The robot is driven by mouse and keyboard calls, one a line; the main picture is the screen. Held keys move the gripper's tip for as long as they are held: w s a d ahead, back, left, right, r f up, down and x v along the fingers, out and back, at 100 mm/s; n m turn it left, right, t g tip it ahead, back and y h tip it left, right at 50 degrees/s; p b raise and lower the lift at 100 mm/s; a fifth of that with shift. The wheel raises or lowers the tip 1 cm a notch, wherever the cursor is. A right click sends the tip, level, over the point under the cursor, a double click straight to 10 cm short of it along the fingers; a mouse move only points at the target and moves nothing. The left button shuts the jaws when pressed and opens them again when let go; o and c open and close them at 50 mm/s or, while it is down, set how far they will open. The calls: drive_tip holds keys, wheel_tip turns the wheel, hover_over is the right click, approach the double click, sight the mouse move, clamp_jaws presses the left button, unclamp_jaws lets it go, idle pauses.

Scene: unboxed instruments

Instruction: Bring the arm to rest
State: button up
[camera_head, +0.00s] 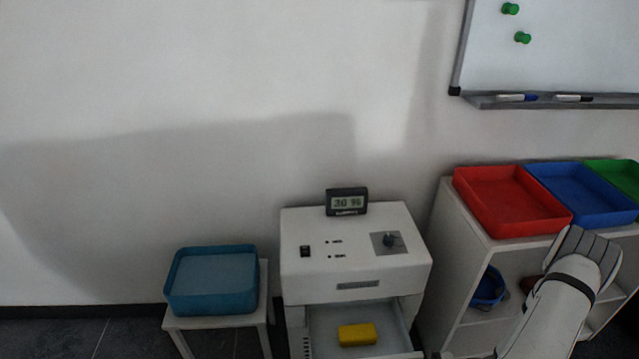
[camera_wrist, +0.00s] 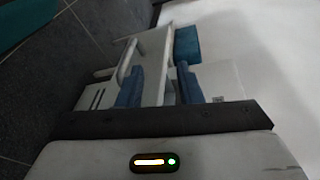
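My arm (camera_head: 560,297) shows at the lower right of the head view, white with dark stripes, in front of the white shelf unit. My gripper's fingertips cannot be made out in that view. In the wrist view my gripper (camera_wrist: 160,82) shows two blue-padded fingers standing apart. Nothing is held between them. Behind the fingers are pale furniture surfaces and a blue box-like thing (camera_wrist: 187,45).
A white instrument (camera_head: 350,262) has an open drawer (camera_head: 320,343) with a yellow block (camera_head: 357,334) inside. A blue tray (camera_head: 212,302) sits on a small white stool (camera_head: 188,323). Red (camera_head: 510,226), blue (camera_head: 583,217) and green (camera_head: 625,165) trays top the shelf unit (camera_head: 447,215).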

drive_tip(key=s+a+r+n+h+p, duration=0.1)
drive_tip(key=r+h+p, duration=0.4)
drive_tip(key=r, duration=1.2)
drive_tip(key=a+r+n+h+p, duration=0.1)
drive_tip(key=a+r+h+p, duration=0.2)
drive_tip(key=r, duration=1.5)
drive_tip(key=s+a+r+n+h+p, duration=0.1)
drive_tip(key=r+h+p, duration=0.6)
drive_tip(key=r, duration=1.1)
drive_tip(key=shift+s+a+r+n+h+p, duration=0.3)
drive_tip(key=shift+a+n+p, duration=0.3)
drive_tip(key=shift+a+p, duration=0.55)
